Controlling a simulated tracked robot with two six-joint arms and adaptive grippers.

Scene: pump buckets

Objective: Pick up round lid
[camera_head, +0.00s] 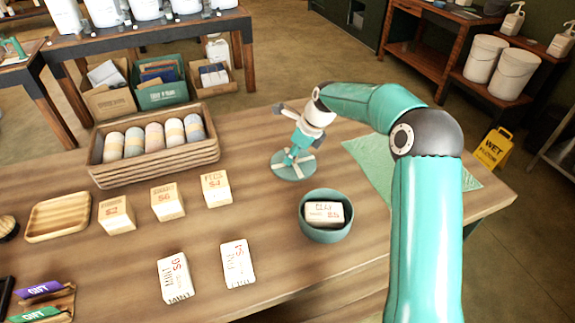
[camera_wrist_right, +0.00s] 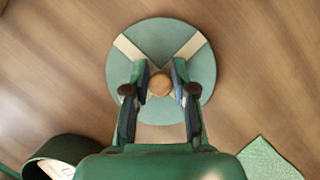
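The round lid is a flat teal disc with a pale cross and a round wooden knob. In the head view the round lid (camera_head: 292,172) is near the back edge of the table, and it appears flat on the tabletop. The right wrist view shows the lid (camera_wrist_right: 162,38) from above. My right gripper (camera_head: 296,154) points down over its middle. Its fingertips (camera_wrist_right: 161,80) are on both sides of the knob and appear closed against it. My left gripper is not in view.
A teal round bowl (camera_head: 325,235) with a card box inside stands close in front of the lid. A green cloth (camera_head: 374,160) lies to the right. A wooden crate of rolls (camera_head: 205,160) and small price boxes (camera_head: 216,190) stand to the left.

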